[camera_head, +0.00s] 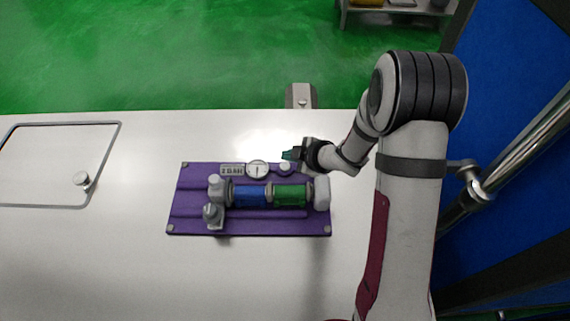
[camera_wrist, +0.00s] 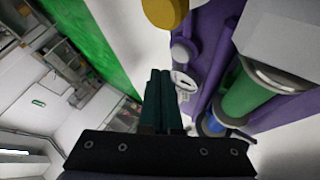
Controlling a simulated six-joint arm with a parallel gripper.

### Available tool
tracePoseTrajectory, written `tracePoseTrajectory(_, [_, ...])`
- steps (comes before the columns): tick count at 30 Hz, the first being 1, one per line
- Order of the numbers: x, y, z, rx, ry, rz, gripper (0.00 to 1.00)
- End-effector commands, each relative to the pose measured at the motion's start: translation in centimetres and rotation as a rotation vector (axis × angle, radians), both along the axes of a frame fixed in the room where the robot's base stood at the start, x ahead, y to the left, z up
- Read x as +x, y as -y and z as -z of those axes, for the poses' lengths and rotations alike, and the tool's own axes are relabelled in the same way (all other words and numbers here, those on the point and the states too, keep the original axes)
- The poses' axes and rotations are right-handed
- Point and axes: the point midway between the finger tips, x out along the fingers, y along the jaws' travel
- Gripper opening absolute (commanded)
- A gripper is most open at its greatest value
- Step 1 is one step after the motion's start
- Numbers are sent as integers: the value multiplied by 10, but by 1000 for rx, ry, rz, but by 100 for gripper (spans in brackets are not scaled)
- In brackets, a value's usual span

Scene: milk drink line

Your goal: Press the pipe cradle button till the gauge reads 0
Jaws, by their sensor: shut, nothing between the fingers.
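The pipe cradle is a purple base (camera_head: 190,225) on the white table, carrying a pipe with a blue section (camera_head: 250,196) and a green section (camera_head: 290,195). A round white-faced gauge (camera_head: 257,169) stands at its back edge; its dark needle looks about upright, but the scale is too small to read. A pale round button (camera_head: 284,167) is right of the gauge. My gripper (camera_head: 289,155) is shut and empty, just behind the button in the head view. In the wrist view its dark green fingers (camera_wrist: 160,75) lie together, left of the button (camera_wrist: 183,52) and gauge (camera_wrist: 184,82). Contact cannot be told.
A "2 BAR" label (camera_head: 232,170) is left of the gauge. Grey valve fittings (camera_head: 213,214) stand at the pipe's left end, and a grey end block (camera_head: 321,193) at its right. A yellow round part (camera_wrist: 165,10) shows in the wrist view. The table is clear in front.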

Motion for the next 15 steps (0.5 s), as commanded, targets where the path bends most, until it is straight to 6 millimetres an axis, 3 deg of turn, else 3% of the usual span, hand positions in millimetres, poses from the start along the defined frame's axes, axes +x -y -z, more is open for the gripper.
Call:
tracePoseTrajectory(5, [0,0,12,0,-1,1,0])
tracePoseTrajectory(15, [0,0,13,-1,1,1,0])
